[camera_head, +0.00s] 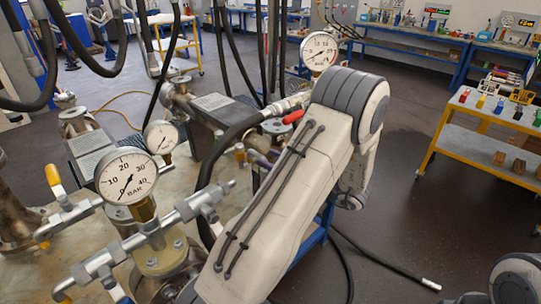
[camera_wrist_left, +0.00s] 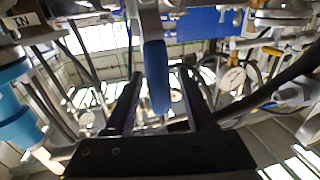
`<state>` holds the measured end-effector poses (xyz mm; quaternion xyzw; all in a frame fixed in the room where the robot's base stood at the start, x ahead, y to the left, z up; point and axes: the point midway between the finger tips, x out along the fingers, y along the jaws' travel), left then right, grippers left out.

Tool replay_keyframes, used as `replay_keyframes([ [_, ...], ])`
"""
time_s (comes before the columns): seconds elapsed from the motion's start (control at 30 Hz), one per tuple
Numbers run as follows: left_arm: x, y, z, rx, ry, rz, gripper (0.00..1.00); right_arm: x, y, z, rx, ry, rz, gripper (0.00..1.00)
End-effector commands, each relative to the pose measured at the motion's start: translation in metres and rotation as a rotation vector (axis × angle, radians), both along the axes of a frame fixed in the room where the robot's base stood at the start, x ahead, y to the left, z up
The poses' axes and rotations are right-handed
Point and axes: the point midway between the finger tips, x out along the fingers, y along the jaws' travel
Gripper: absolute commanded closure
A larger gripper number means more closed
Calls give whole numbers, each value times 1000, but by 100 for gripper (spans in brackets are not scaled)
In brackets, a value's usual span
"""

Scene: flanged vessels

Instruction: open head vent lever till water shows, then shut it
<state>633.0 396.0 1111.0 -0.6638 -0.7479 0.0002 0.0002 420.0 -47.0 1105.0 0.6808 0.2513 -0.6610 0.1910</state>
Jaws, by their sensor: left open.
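In the left wrist view, a lever with a blue grip (camera_wrist_left: 157,75) hangs from a metal stem, its grip between the two black fingers of my left gripper (camera_wrist_left: 160,88). The fingers are open on either side of it; I cannot tell whether either touches it. I cannot tell for sure that this is the head vent lever. In the head view my pale arm covers the middle, and I cannot make out the left gripper's fingertips or the blue grip. No water shows. My right gripper is not in view.
A large pressure gauge (camera_head: 126,176) near zero stands on pipework with a yellow-handled lever (camera_head: 54,176). A red handle (camera_head: 293,117) sits beside my arm. Hoses hang at the upper left. A yellow-framed cart (camera_head: 447,133) stands right; the floor before it is mostly clear.

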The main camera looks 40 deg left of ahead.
Motion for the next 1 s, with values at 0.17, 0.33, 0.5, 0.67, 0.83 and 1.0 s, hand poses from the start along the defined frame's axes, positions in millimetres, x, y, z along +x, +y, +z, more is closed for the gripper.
replay_keyframes([
  [0.17, -1, 8, 0, 0, 1, -1, 44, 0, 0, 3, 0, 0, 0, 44],
  [0.33, -1, 8, 0, 0, 0, -1, 44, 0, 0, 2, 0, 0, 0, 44],
  [0.5, -1, 8, 0, 0, 0, -1, 90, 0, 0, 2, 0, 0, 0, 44],
  [0.67, -1, 8, 0, 0, 0, -1, 100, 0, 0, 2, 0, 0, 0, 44],
  [0.83, -1, 8, 0, 0, 0, -1, 100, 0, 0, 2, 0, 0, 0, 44],
  [1.0, -1, 8, 0, 0, -1, -2, 100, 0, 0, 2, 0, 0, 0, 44],
])
